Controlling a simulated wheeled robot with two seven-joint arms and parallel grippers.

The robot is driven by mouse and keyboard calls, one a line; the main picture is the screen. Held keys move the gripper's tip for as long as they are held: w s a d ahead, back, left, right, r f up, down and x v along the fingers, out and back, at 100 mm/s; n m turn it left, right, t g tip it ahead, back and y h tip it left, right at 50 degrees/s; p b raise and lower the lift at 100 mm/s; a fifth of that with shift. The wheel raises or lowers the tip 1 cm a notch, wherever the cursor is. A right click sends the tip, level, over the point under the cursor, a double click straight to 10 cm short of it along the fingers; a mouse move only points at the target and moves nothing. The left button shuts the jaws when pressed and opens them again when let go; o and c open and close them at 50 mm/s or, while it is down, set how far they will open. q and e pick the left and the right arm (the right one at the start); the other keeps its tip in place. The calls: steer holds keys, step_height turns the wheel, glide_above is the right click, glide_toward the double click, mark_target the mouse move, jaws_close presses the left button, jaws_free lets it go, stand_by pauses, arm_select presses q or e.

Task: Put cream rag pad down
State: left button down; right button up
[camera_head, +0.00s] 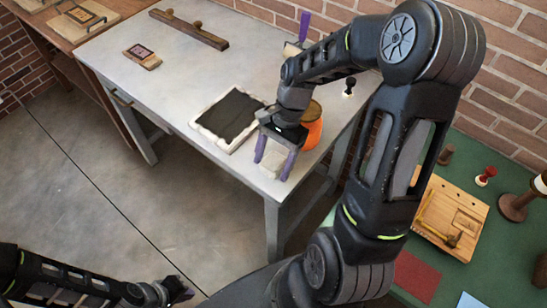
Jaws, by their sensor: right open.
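The cream rag pad (272,163) is a small pale block near the front right edge of the grey table (150,90). It sits low between the purple fingers of my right gripper (275,159), which point down at the tabletop. The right gripper is open, with a finger on each side of the pad. Its body hides part of the pad's far side. My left gripper (178,292) hangs over the floor at the bottom, away from the table; its fingers are too small and dark to read.
A black slab in a pale frame (228,117) lies left of the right gripper. An orange jar (313,128) stands close behind it. A wooden bar (188,29) and a small wooden block (142,57) lie farther back. A green table (480,260) with tools is at right.

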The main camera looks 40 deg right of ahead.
steer(key=b+v, duration=0.1)
steer(key=v, duration=1.1)
steer(key=shift+r, duration=0.2)
stand_by(0.4)
